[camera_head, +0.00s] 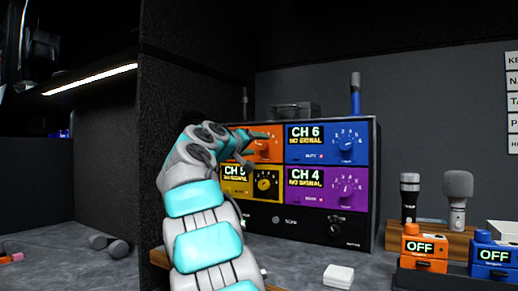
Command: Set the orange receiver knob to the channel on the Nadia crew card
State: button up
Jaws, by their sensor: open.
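The receiver rack (365,215) stands on the desk with four coloured panels. The orange panel (277,132) is at its upper left, and its orange knob (264,148) is partly hidden. My arm reaches up from the front, and my gripper (262,136) is at the orange panel, in front of or beside the knob; I cannot tell whether they touch. My gripper is open. The orange panel's display is hidden behind my gripper. A column of white cards (513,80) hangs on the wall at the right edge; one begins "NA", and the rest of it is cut off.
The blue panel (300,153) reads CH 6, the purple panel (300,195) CH 4, both NO SIGNAL. The yellow panel (265,196) is partly covered by my arm. Microphones (457,195), an orange transmitter marked OFF (420,247) and a small white box (338,275) are at the right.

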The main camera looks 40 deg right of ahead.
jog(key=v, duration=0.5)
jog(key=shift+a+f+b, duration=0.1)
jog(key=shift+a+b, duration=0.05)
jog(key=shift+b, duration=0.25)
